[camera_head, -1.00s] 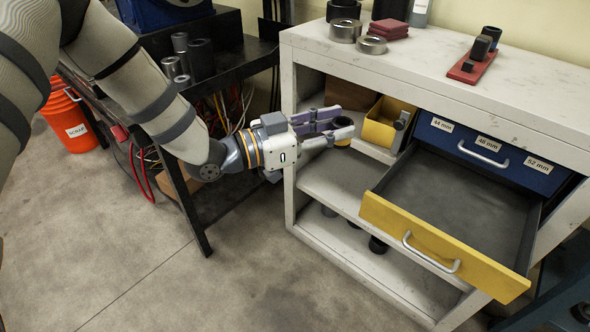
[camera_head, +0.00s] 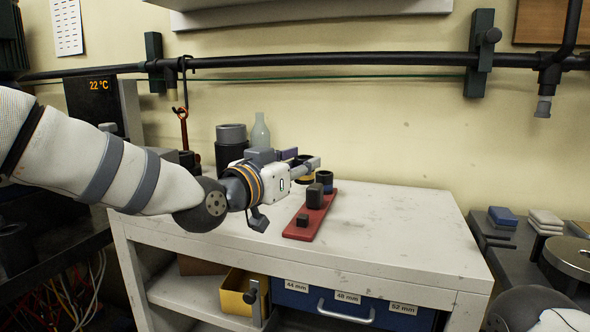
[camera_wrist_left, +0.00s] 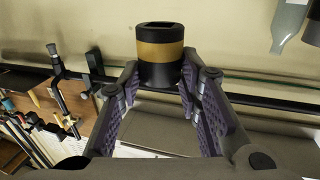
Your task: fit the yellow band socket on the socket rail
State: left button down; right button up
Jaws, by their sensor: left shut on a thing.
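My left gripper (camera_head: 308,162) is shut on the yellow band socket, a black cylinder with a yellow band (camera_wrist_left: 161,52) and a dark square opening in its visible end. In the head view the socket (camera_head: 304,180) is partly hidden by the fingers, above the bench top near the rail's far end. The red socket rail (camera_head: 301,234) lies on the bench top with a larger dark block (camera_head: 315,196) and a smaller one (camera_head: 302,220) standing on it. A blue-banded dark socket (camera_head: 325,182) stands at its far end. My right gripper is not in view.
Dark and grey cylinders (camera_head: 231,145) and a pale bottle (camera_head: 260,132) stand behind my left gripper. The bench top (camera_head: 395,220) is clear to the right of the rail. A yellow bin (camera_head: 238,298) and blue drawer (camera_head: 345,309) are below.

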pick_arm(q)
jog(key=shift+s+a+r, duration=0.1)
jog(key=shift+s+a, duration=0.05)
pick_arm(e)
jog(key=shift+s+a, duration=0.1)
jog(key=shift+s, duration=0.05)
pick_arm(q)
jog(key=shift+s+r, duration=0.1)
jog(key=shift+r, duration=0.05)
jog(key=shift+f+b, duration=0.3)
jog(key=shift+f, duration=2.8)
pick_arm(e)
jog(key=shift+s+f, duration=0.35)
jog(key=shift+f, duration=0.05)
pick_arm(q)
jog(key=shift+f, duration=0.2)
jog(key=shift+f, duration=0.35)
jog(key=shift+f, duration=0.2)
jog(key=shift+f, duration=0.4)
jog(key=shift+f, duration=0.45)
